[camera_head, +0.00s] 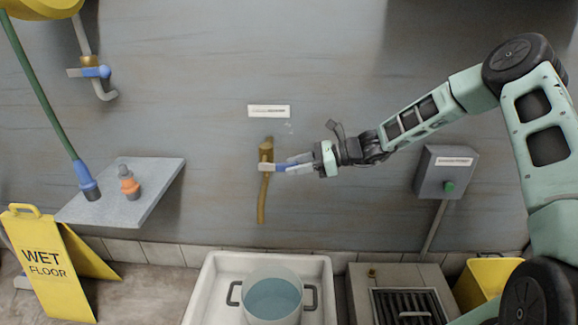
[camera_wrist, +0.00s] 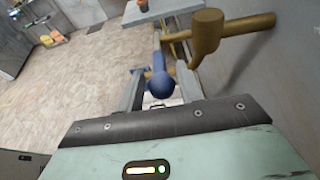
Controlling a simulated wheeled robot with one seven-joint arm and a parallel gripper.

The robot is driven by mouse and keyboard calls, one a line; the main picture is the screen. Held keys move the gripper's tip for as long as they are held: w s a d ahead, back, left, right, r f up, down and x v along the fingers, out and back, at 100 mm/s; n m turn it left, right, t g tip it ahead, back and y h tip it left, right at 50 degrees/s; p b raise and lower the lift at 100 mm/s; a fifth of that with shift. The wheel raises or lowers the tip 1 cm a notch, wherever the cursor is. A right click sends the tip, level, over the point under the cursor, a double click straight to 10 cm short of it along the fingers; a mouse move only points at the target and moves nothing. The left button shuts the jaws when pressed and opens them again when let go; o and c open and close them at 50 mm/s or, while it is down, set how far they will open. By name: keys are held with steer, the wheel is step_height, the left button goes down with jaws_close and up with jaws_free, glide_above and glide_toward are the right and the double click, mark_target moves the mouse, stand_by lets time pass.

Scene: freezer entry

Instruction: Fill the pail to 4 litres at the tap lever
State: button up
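The pail (camera_head: 252,280) is pale grey with two dark side handles. It stands upright in a white sink and holds blue water below its rim; no litre marks are readable. The brass tap (camera_head: 266,150) is on the wall above and shows large in the wrist view (camera_wrist: 205,35). Its blue lever (camera_wrist: 160,82) has a round end. My gripper (camera_head: 290,164) is at the lever. In the wrist view its two fingers (camera_wrist: 160,92) stand apart on either side of the lever, with what looks like a gap. I cannot tell whether either finger touches it.
The white sink (camera_head: 206,293) is below the tap. A grey shelf (camera_head: 150,185) with an orange-and-grey fitting (camera_head: 129,183) is at left, near a hose with a blue nozzle (camera_head: 87,183). A yellow wet-floor sign (camera_head: 48,265) stands far left. A grey box with a green button (camera_head: 448,187) is right.

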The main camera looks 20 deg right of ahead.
steer(key=p+v, duration=0.2)
steer(key=v, duration=1.3)
steer(key=shift+s, duration=0.1)
